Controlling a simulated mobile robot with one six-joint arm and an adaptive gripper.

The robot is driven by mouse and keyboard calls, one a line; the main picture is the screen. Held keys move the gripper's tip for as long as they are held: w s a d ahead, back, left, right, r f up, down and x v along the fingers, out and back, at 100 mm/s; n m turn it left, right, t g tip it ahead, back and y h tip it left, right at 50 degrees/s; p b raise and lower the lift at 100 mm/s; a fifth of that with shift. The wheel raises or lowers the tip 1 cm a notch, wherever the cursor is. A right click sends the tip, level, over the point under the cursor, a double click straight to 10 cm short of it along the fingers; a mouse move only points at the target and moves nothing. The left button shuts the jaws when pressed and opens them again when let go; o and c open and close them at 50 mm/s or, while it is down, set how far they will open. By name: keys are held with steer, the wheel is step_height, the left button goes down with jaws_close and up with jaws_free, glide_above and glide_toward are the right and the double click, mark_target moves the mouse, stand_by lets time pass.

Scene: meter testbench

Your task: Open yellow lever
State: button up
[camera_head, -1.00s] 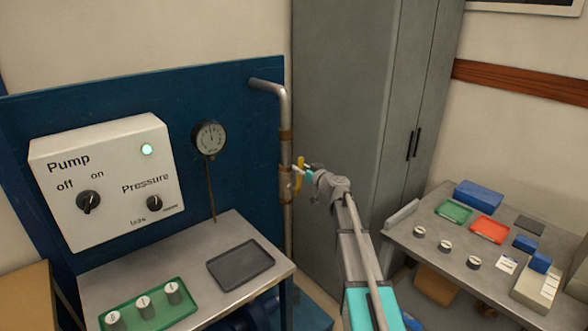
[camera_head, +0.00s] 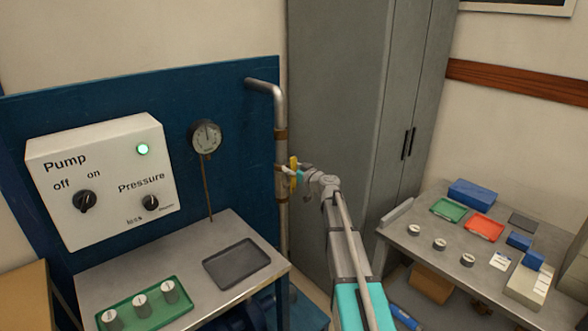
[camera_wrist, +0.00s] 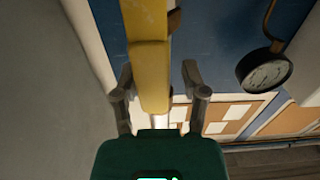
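The yellow lever (camera_head: 293,162) is on the vertical metal pipe (camera_head: 281,110) at the right edge of the blue panel. It stands roughly upright in the head view. In the wrist view the yellow lever (camera_wrist: 149,75) runs down between my two fingers. My gripper (camera_wrist: 160,85) is open, with one finger on each side of the lever and visible gaps to both. In the head view my gripper (camera_head: 298,172) is at the lever and partly covers the valve, so contact cannot be told there.
A pump box (camera_head: 100,180) with a lit green light and a pressure gauge (camera_head: 205,136) are on the blue panel. A grey cabinet (camera_head: 340,90) stands close behind my arm. A bench (camera_head: 400,235) with trays and meters is at right.

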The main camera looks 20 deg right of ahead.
steer(key=shift+o, duration=0.5)
steer(key=shift+d, duration=0.2)
steer(key=shift+s, duration=0.1)
steer(key=v, duration=1.2)
steer(key=shift+a, duration=0.2)
